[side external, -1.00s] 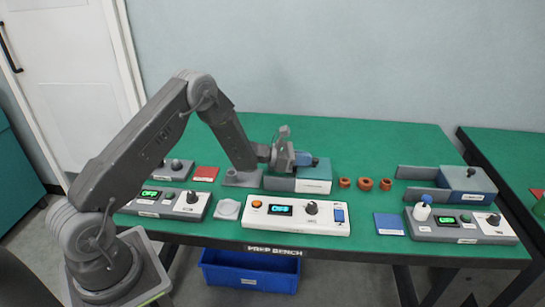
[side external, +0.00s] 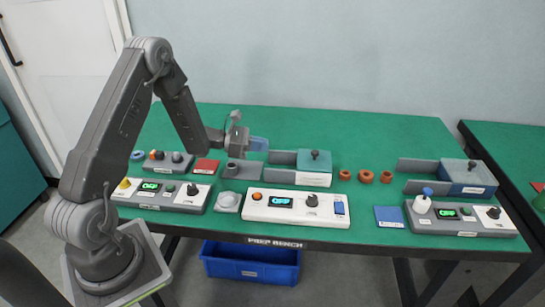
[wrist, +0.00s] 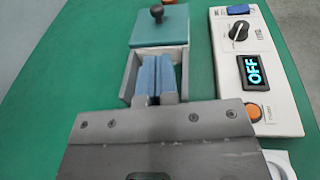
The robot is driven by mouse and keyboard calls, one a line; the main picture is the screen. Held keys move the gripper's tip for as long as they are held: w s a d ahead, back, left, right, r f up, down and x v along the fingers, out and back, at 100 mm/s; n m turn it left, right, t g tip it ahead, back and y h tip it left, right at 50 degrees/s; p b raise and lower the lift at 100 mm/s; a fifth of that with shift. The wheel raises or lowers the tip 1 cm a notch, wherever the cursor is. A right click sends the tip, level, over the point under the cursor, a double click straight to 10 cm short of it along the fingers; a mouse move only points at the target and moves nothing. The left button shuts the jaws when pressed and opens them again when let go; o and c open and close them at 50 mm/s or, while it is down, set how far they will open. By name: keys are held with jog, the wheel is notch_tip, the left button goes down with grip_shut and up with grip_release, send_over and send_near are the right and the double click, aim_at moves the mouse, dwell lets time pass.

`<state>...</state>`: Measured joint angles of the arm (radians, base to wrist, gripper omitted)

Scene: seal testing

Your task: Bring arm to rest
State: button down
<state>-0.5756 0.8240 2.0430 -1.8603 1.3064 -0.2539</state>
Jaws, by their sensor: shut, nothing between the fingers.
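My gripper (side external: 260,144) has blue fingers that are shut with nothing between them. In the side view it is raised above the green bench, left of a grey tray with a teal lid (side external: 314,162). In the wrist view the closed fingers (wrist: 154,76) overlap the open end of that tray, whose teal lid with a black knob (wrist: 158,28) lies beyond them. My arm is bent, with its elbow high on the left.
A white control unit with an OFF display (side external: 295,206) sits at the front middle. Grey units stand at left (side external: 175,197) and right (side external: 460,218). Several brown rings (side external: 365,177) lie right of the lidded tray. A blue bin (side external: 250,264) is under the bench.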

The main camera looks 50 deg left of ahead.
jog(key=s+d+r+m+g, duration=0.5)
jog(key=d+r+m, duration=0.2)
jog(key=d+m, duration=0.15)
jog(key=s+d+r+m+g, duration=0.5)
jog(key=d+r+m, duration=0.2)
jog(key=d+r, duration=0.15)
jog(key=s+d+r+m+t+y, duration=0.1)
jog(key=s+r+m+y, duration=0.3)
jog(key=s+m+y, duration=0.5)
jog(key=s+m+t, duration=0.1)
jog(key=s+m, duration=0.3)
jog(key=s, duration=0.4)
jog(key=shift+t+y, duration=0.3)
jog(key=shift+t, duration=0.1)
jog(key=c, duration=1.8)
grip_release()
jog(key=shift+d, duration=0.15)
